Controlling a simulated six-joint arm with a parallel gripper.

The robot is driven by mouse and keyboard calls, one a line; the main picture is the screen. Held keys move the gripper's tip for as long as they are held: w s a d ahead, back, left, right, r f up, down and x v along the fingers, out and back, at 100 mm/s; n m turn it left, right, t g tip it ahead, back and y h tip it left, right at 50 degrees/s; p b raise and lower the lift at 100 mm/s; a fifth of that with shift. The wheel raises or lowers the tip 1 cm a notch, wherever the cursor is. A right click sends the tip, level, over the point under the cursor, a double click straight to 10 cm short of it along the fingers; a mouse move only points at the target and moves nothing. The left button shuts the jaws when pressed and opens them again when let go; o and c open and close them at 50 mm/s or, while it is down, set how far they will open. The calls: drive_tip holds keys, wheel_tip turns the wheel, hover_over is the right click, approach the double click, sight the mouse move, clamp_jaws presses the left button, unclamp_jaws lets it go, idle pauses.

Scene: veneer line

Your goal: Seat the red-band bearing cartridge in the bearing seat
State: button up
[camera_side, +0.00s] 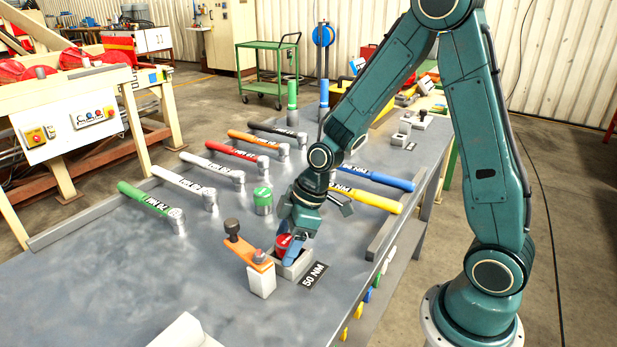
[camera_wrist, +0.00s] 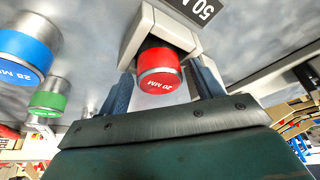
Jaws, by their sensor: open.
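The red-band bearing cartridge (camera_wrist: 158,82), marked 20 MM, stands at the light grey bearing seat (camera_wrist: 141,30), its far end inside the block's outline; I cannot tell how deep it sits. In the side view the red cartridge (camera_side: 282,242) shows at the seat (camera_side: 303,262), partly hidden by my gripper. My gripper (camera_side: 291,246) is low over the seat. In the wrist view its two blue fingers (camera_wrist: 160,86) are open, one on each side of the cartridge; a gap shows beside the left finger, and contact at the right is unclear.
An orange clamp arm with a dark knob (camera_side: 246,250) stands close left of the seat. A green-band cartridge (camera_side: 263,201) stands behind; a blue-band one (camera_wrist: 24,55) shows in the wrist view. Several torque wrenches (camera_side: 212,168) lie beyond. The table's front left is mostly clear.

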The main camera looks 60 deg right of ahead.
drive_tip(key=v, duration=1.2)
drive_tip(key=shift+r, duration=0.1)
idle(0.6)
drive_tip(key=s+r+m+t+h, duration=0.1)
drive_tip(key=s+r+m, duration=0.3)
drive_tip(key=s, duration=0.4)
drive_tip(key=s+r+m+t+h, duration=0.1)
drive_tip(key=s+r+m, duration=0.3)
drive_tip(key=s, duration=0.4)
drive_tip(key=shift+r+m+h, duration=0.15)
drive_tip(key=shift+m+h, duration=0.35)
drive_tip(key=shift+h, duration=0.1)
drive_tip(key=shift+w+a, duration=0.1)
drive_tip(key=shift+a, duration=0.05)
